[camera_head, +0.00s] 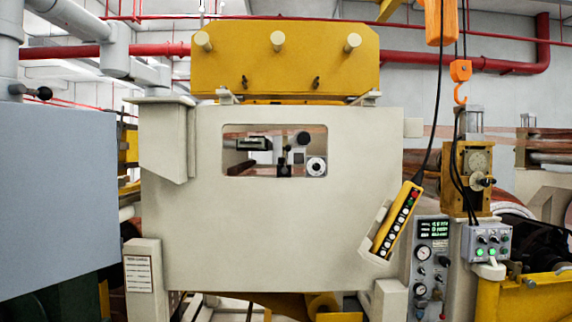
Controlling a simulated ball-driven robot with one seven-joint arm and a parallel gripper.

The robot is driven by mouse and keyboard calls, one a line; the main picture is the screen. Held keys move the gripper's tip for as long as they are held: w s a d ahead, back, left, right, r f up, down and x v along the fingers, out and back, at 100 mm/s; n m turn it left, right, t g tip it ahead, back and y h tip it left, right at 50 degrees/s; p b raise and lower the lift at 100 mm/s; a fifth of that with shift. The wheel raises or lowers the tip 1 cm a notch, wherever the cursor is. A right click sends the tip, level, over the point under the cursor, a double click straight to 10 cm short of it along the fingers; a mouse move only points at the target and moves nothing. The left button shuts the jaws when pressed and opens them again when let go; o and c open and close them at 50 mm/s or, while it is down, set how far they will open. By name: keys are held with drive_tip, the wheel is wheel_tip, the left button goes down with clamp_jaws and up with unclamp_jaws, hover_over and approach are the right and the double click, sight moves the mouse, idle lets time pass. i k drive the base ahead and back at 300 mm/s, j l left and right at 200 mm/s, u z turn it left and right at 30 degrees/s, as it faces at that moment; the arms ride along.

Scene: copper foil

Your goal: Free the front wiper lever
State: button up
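I cannot pick out the front wiper lever with certainty. A large cream machine panel (260,235) fills the middle, with a rectangular window in its upper part. A lever with a black knob (40,92) sticks out at the upper left, above the grey-blue cabinet. Another black knob (485,182) is on the yellow gauge unit at the right. My gripper is not in view.
A yellow push-button pendant (397,219) hangs on its cable at the panel's right side. An orange hoist hook (460,92) hangs at the upper right. A grey-blue cabinet (55,200) stands left. A gauge panel (430,255) and a grey control box (487,242) stand right.

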sight(288, 148)
drive_tip(key=i+l, duration=0.1)
drive_tip(key=i, duration=0.7)
drive_tip(key=i+l, duration=0.1)
drive_tip(key=i, duration=0.7)
drive_tip(key=i+l, duration=0.15)
drive_tip(key=i, duration=0.6)
drive_tip(key=i+l, duration=0.1)
drive_tip(key=i, duration=0.7)
